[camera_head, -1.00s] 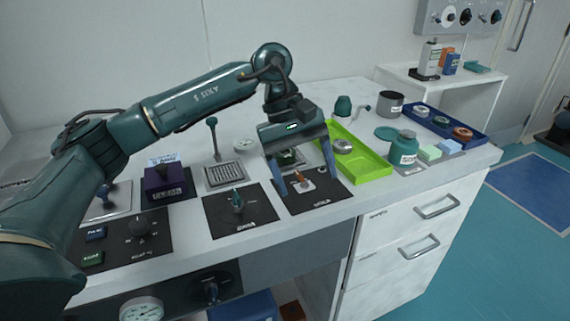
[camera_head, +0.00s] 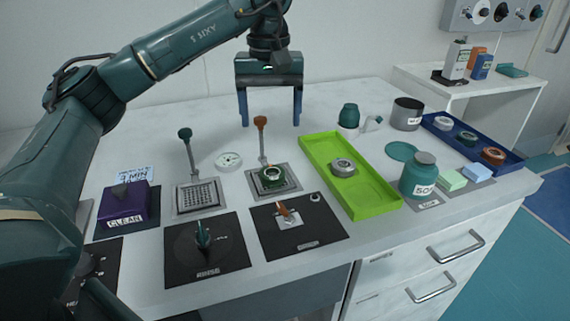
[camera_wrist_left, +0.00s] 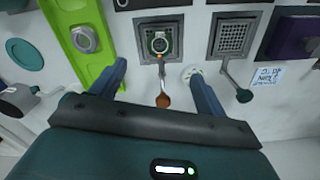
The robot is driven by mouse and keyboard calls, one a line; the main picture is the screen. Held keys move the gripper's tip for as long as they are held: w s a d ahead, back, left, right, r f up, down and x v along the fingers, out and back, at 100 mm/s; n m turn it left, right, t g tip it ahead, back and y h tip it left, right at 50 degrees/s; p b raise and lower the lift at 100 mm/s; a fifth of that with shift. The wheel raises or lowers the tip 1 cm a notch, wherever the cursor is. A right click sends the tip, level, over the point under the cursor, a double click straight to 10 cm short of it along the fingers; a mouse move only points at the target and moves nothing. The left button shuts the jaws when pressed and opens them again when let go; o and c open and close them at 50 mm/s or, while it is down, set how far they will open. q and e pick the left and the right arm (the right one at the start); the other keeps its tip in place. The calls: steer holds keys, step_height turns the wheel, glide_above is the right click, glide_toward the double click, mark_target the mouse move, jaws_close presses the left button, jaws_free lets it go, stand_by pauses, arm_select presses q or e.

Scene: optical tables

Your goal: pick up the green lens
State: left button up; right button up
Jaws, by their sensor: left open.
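A green-rimmed round lens (camera_head: 272,176) sits in a square grey fixture (camera_head: 291,184) with an orange-knobbed lever (camera_head: 261,138). The lens also shows in the left wrist view (camera_wrist_left: 159,42), just beyond the fingertips and between their lines. A second green-rimmed round piece (camera_head: 467,138) lies in the blue tray (camera_head: 437,131) at the right. My left gripper (camera_head: 270,122) is open and empty, pointing down above the back of the table, behind the fixture. In the left wrist view the gripper's (camera_wrist_left: 159,70) two blue fingers are spread. My right gripper is not in view.
A lime-green tray (camera_head: 372,203) holding a grey round piece (camera_head: 343,167) stands right of the fixture. A green-knobbed lever (camera_head: 185,134) rises at its left, by a grid plate (camera_head: 198,195). A white disc (camera_head: 228,161) lies between. A green bottle (camera_head: 418,178) stands farther right.

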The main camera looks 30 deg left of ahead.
arm_select(q)
glide_above(272, 173)
steer(key=f, duration=0.6)
steer(key=shift+s+f+b, duration=0.25)
steer(key=shift+f+b, duration=0.15)
steer(key=shift+w+f, duration=0.15)
steer(key=shift+f, duration=1.35)
steer(key=shift+w+f, duration=0.1)
steer(key=shift+f, duration=1.4)
steer(key=shift+c, duration=0.2)
steer(key=c, duration=1)
